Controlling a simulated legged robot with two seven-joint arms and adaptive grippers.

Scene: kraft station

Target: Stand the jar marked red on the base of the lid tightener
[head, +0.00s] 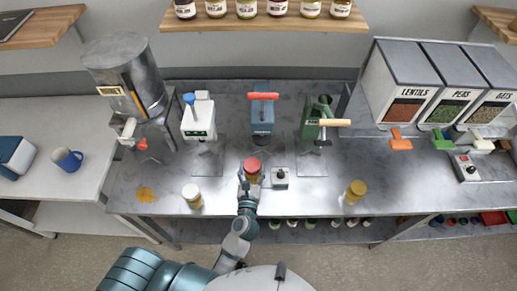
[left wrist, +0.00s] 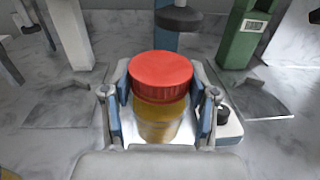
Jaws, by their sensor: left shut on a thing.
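A jar with a red lid (head: 252,164) and yellow-brown contents is upright between the fingers of my left gripper (head: 248,178), which is shut on it. The jar also fills the middle of the left wrist view (left wrist: 160,95). Just beyond it stands a blue press-like machine (head: 262,115) with a red handle; its dark round head (left wrist: 180,18) shows above and behind the jar in the left wrist view. I cannot tell which machine is the lid tightener, or whether the jar's bottom touches anything. My right gripper is out of view.
A white machine (head: 198,118) stands left of the blue one and a green machine (head: 312,118) right of it. A small switch box (head: 280,178) is close right of the jar. A white-lidded jar (head: 192,195) and a yellow-lidded jar (head: 355,191) stand near the front edge.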

